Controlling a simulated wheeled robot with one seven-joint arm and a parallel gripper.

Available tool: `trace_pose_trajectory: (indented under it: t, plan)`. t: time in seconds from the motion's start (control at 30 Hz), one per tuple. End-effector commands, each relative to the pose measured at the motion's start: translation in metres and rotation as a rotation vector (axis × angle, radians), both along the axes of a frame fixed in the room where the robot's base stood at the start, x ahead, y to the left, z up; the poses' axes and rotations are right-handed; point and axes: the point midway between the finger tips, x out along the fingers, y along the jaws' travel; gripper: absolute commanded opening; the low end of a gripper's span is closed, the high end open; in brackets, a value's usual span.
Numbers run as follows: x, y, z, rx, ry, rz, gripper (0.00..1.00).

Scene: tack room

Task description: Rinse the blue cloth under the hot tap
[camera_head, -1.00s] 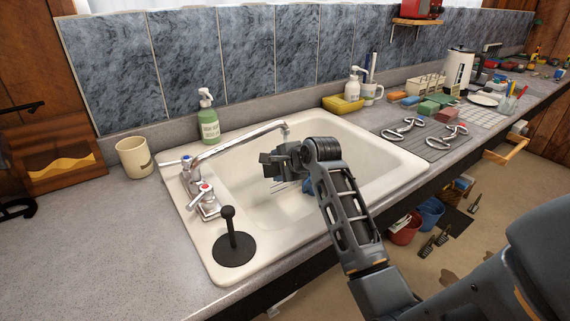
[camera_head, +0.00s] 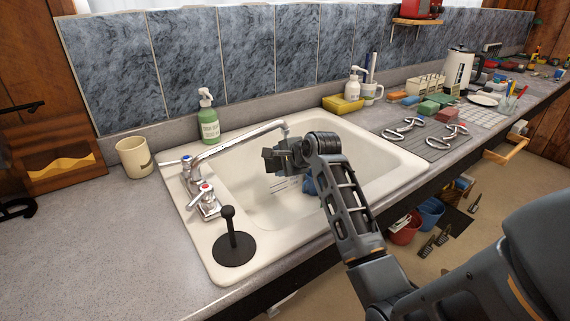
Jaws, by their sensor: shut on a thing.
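The white sink (camera_head: 395,160) is set in the counter. Its chrome tap (camera_head: 245,137) reaches over the basin, with a blue-marked handle (camera_head: 187,163) and a red-marked hot handle (camera_head: 205,193). My gripper (camera_head: 277,160) is in the basin space, just below and beside the spout end, and is shut. A small part of the blue cloth (camera_head: 309,184) shows below my gripper and wrist; the rest is hidden by my arm. The grip point itself is hidden. Thin pale streaks (camera_head: 284,184) show below the gripper; I cannot tell whether they are running water.
A black plunger-like stopper (camera_head: 233,248) stands on the sink's front left corner. A beige mug (camera_head: 134,157) and a green soap bottle (camera_head: 208,122) stand behind and left. A yellow sponge (camera_head: 343,104) and white pump bottle (camera_head: 354,87) are behind right. The left counter is clear.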

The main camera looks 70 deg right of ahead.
Motion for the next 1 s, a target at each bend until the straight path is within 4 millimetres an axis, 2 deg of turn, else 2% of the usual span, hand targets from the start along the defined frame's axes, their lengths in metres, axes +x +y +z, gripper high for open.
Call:
trace_pose_trajectory:
  t: [0.57, 1.0]
  plan:
    - [0.0004, -0.0023, 0.0005, -0.001, -0.001, 0.0, 0.27]
    - [-0.0085, 0.0033, 0.0012, -0.001, -0.001, 0.0, 0.27]
